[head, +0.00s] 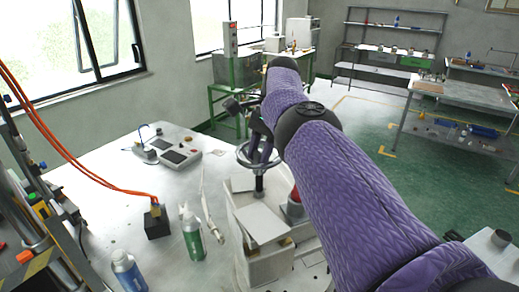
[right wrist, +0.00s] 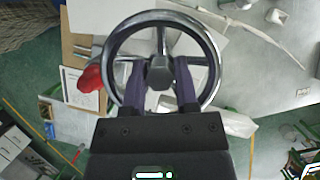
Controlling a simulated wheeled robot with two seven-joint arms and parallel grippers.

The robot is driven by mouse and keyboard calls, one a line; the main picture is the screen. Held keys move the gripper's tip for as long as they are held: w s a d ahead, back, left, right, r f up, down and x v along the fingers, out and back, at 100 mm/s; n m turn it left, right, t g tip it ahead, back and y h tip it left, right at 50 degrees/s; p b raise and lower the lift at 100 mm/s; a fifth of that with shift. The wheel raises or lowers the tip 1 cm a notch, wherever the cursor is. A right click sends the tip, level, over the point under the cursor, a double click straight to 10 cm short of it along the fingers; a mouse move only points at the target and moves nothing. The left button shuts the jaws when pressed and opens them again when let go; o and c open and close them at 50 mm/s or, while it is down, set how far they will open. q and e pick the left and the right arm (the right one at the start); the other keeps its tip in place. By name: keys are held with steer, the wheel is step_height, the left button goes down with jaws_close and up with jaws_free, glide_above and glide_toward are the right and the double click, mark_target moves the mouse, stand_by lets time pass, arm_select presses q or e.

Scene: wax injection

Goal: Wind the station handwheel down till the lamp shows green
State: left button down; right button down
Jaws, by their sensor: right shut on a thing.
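The handwheel (head: 241,157) has a grey metal rim and stands on a dark post at the right part of the white bench. It also shows from above in the right wrist view (right wrist: 208,55). My right gripper (head: 260,145) reaches down onto the wheel, and its two dark fingers (right wrist: 160,80) are shut on the wheel's middle, one on each side of the hub. A red rounded part (head: 295,195) stands beside the post, partly hidden by my arm, and shows left of the wheel (right wrist: 90,78). I cannot make out a green lamp. My left gripper is out of view.
A white box (head: 262,224) stands just before the wheel. The bench middle is mostly clear.

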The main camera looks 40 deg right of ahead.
steer(key=c, duration=0.7)
jaws_free()
steer(key=shift+o, duration=0.2)
steer(key=shift+r, duration=0.25)
step_height(320, 180, up, 10)
steer(key=p, duration=0.8)
steer(key=shift+f+p, duration=0.25)
steer(key=shift+p, duration=0.1)
